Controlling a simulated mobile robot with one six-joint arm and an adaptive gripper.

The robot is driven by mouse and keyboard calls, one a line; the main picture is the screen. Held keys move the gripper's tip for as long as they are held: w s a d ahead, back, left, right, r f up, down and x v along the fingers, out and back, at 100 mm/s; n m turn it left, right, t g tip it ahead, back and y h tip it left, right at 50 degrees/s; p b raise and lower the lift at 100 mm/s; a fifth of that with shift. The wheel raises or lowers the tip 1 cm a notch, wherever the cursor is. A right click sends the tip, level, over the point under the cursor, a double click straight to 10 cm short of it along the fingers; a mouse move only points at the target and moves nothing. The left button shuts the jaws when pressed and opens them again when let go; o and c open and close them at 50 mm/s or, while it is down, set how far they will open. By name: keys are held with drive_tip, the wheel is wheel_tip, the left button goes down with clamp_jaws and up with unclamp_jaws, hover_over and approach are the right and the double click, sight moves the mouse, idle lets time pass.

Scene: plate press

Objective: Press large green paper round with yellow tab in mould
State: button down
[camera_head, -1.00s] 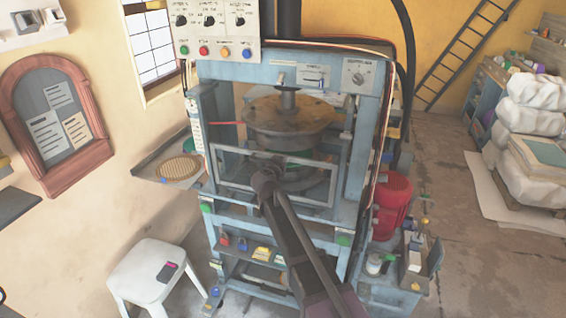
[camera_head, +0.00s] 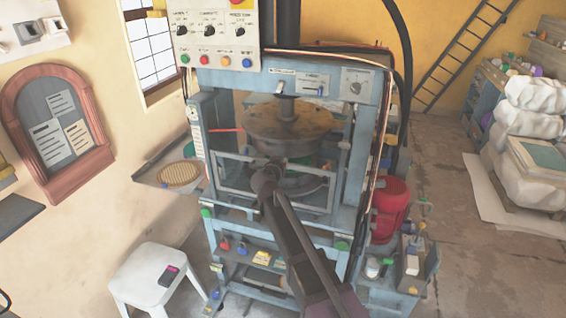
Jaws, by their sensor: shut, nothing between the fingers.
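The plate press stands in the middle, with its blue-grey frame (camera_head: 358,215). Its round rusty upper platen (camera_head: 288,122) hangs above the lower mould (camera_head: 302,186). A thin green edge (camera_head: 300,160) shows between them; I cannot tell whether it is the paper round, and no yellow tab can be made out there. My gripper (camera_head: 268,172) is at the front of the press, by the guard frame (camera_head: 232,187). It is shut and empty; its fingertips are small and partly hidden by my arm.
A side shelf at left holds a tan woven disc (camera_head: 180,174) and a green round thing (camera_head: 189,150). A control panel (camera_head: 213,32) is at top left.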

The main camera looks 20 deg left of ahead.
drive_tip(key=shift+r+p, duration=0.3)
drive_tip(key=shift+r, duration=0.4)
drive_tip(key=p+v, duration=0.2)
drive_tip(key=v, duration=0.8)
drive_tip(key=shift+f, duration=0.25)
drive_tip(key=shift+a, duration=0.1)
drive_tip(key=d+f+m+g+h, duration=0.15)
drive_tip(key=d+f+g, duration=0.25)
drive_tip(key=d, duration=1)
drive_tip(key=d+f+m+g+h, duration=0.1)
drive_tip(key=d+f+g+h, duration=0.25)
drive_tip(key=d, duration=1.05)
drive_tip(key=s+d+f+n+g+y, duration=0.1)
drive_tip(key=s+d+f+g+y, duration=0.1)
drive_tip(key=s+d, duration=0.5)
drive_tip(key=s+d+f+n+g+y, duration=0.1)
drive_tip(key=s+d+f+g+y, duration=0.1)
drive_tip(key=s+d+f+g, duration=0.2)
drive_tip(key=s+d+g, duration=0.1)
drive_tip(key=s+d, duration=0.2)
drive_tip(key=d, duration=0.4)
drive_tip(key=shift+s+f+g, duration=0.3)
drive_tip(key=shift+s+g, duration=0.05)
